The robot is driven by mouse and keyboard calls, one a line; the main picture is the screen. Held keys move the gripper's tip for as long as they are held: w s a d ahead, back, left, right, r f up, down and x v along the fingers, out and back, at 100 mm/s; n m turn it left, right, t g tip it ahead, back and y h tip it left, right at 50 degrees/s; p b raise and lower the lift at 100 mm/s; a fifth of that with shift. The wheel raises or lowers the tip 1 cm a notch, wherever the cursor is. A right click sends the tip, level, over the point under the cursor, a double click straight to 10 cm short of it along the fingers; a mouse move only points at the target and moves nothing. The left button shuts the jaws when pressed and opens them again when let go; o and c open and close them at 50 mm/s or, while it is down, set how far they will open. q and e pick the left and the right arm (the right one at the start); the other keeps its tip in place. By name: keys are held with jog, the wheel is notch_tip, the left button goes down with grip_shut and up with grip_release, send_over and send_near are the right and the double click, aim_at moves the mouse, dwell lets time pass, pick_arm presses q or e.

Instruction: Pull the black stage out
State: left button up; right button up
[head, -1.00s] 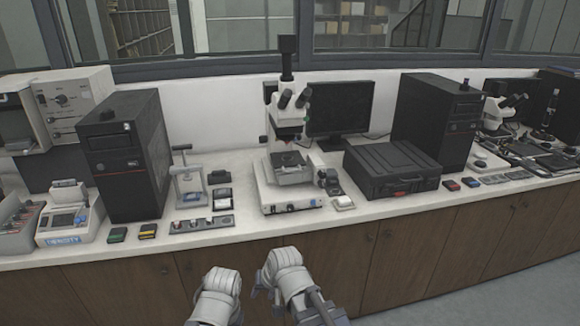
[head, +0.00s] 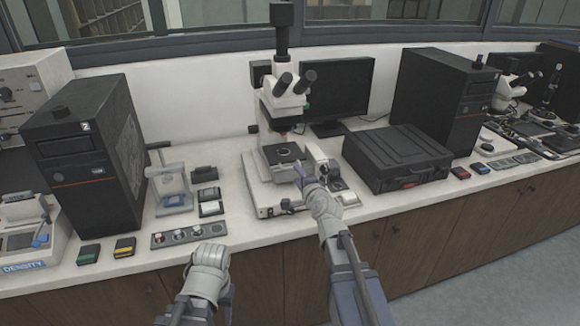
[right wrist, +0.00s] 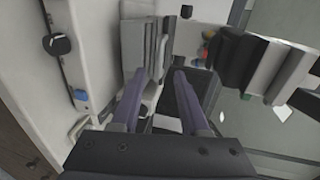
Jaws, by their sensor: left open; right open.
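The black stage (head: 282,154) is a dark plate with a round centre on the white microscope (head: 287,95). It sits above the pale microscope base (head: 256,192). My right gripper (head: 301,173) is at the stage's front right corner in the head view. In the right wrist view its two purple fingers (right wrist: 160,78) are apart, with a grey stepped block (right wrist: 143,42) just ahead of them. I cannot tell whether they touch it. My left gripper (head: 207,250) is open and empty, low in front of the bench edge; its fingertips are mostly hidden.
A black case (head: 397,160) stands right of the microscope, close to my right arm. A small grey device (head: 328,170) is beside the base. A grey press-like stand (head: 172,188) and a button strip (head: 188,235) are to the left. The bench front between strip and base is clear.

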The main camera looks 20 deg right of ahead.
aim_at(291, 168)
jog(key=b+x, duration=0.1)
jog(key=x, duration=0.7)
jog(key=shift+b, duration=0.35)
jog(key=shift+s, duration=0.1)
grip_shut()
dwell(0.9)
